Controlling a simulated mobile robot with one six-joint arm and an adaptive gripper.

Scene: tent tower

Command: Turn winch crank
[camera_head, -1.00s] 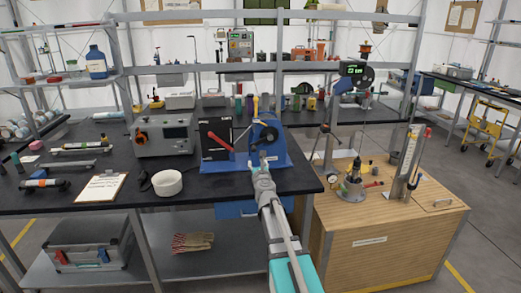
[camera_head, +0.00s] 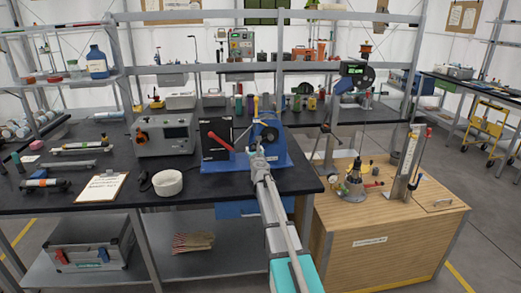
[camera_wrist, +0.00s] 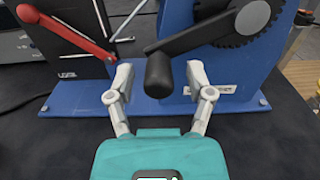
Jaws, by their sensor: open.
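The blue winch (camera_head: 266,140) stands on a blue base plate at the front of the dark bench. In the wrist view its black crank arm (camera_wrist: 205,32) slants down to the left from the toothed wheel. The arm ends in a black knob (camera_wrist: 159,76) that points towards the camera. My gripper (camera_wrist: 159,72) is open, with one finger on each side of the knob in the picture. Gaps show on both sides, and no touch is seen. In the head view my gripper (camera_head: 258,157) covers the crank.
A black box with a red lever (camera_wrist: 70,32) stands left of the crank on the same plate (camera_wrist: 75,110). A white bowl (camera_head: 168,183) and a clipboard (camera_head: 102,187) lie left on the bench. A wooden cabinet (camera_head: 370,240) stands on the right.

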